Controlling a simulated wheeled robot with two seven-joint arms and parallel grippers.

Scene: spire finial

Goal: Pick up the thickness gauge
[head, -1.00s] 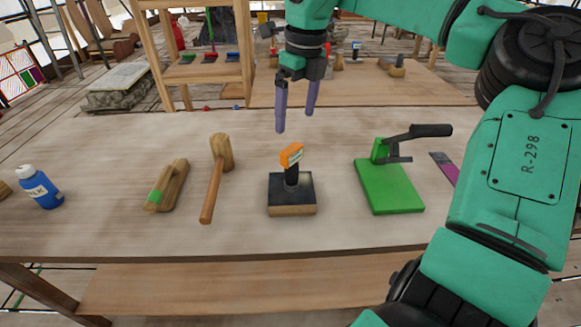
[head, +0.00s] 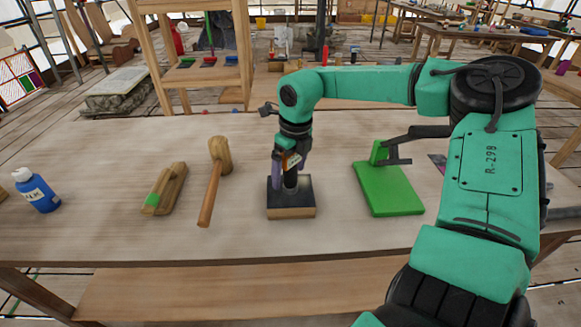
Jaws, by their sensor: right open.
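The thickness gauge appears to be the upright dark piece with an orange and white head (head: 291,160), standing on a black-topped wooden block (head: 291,198) in the middle of the bench. My right gripper (head: 290,178) points down over it. Its purple fingers are open, one on each side of the gauge's head and upper stem. The fingers hide part of the gauge, and I cannot tell whether they touch it. My left gripper is not in view.
On the bench (head: 110,235), a wooden mallet (head: 214,180) and a wooden float-like tool (head: 165,188) lie left of the block. A blue bottle (head: 38,191) stands far left.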

